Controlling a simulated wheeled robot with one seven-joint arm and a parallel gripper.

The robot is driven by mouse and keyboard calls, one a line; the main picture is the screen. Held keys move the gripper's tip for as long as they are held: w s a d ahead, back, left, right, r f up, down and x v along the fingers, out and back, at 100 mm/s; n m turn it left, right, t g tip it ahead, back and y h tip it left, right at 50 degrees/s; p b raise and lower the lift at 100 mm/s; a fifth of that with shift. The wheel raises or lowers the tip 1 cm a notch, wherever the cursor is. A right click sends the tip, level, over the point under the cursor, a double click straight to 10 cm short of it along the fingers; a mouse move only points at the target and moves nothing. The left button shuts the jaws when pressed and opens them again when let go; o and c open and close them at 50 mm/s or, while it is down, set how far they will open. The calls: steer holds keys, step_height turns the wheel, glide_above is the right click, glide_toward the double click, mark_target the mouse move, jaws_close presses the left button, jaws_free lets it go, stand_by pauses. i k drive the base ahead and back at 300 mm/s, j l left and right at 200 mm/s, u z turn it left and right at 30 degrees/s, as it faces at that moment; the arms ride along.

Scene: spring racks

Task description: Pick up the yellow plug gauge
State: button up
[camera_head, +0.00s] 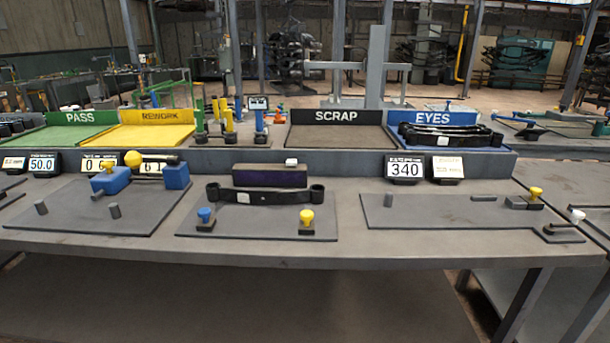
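Several yellow items show, and I cannot tell for sure which is the plug gauge. Yellow upright cylinders (229,121) stand in a cluster at the back middle, between the yellow and SCRAP trays. A yellow knob (306,216) sits on a small dark block at the front of the middle plate. Another yellow knob (536,193) tops a dark block on the right plate. A yellow ball (133,158) is at the end of a dark rod on the left, in front of a display. A yellow piece (107,167) tops a blue block. My gripper is not in view.
A black leaf spring (265,196) lies on the middle plate (258,226), in front of a dark purple block (270,176). A blue knob (205,215) sits at left. Behind are PASS, REWORK (160,134), SCRAP and EYES trays. The bench front edge is clear.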

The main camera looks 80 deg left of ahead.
mark_target(230, 132)
steer(key=u, duration=2.7)
